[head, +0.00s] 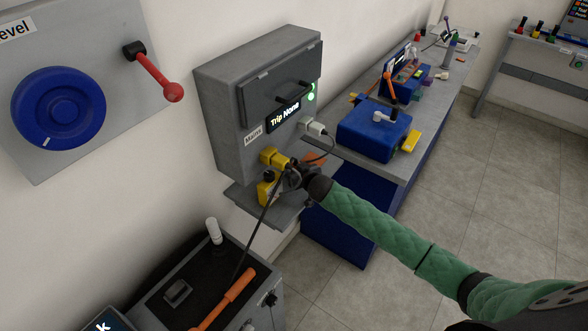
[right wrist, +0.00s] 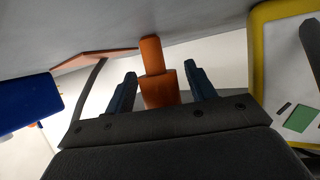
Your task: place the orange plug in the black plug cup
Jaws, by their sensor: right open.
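My right gripper (head: 293,178) is at the small shelf under the grey mains box, its arm coming in from the right. In the right wrist view my right gripper (right wrist: 160,73) is open, with the orange plug (right wrist: 158,90) between its two fingers and a gap on each side. A flat orange piece (right wrist: 95,60) lies to the left there; in the head view some orange (head: 314,158) shows just behind the gripper. I cannot make out the black plug cup; the gripper hides part of the shelf. My left gripper is not in view.
The mains box (head: 222,120) holds a yellow plug (head: 274,158) and a white plug (head: 312,127) with a cable. A yellow cup (head: 266,191) stands on the shelf (head: 250,206). A dark cable hangs down to the black-topped cart (head: 170,314). A blue box (head: 365,135) stands on the bench behind.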

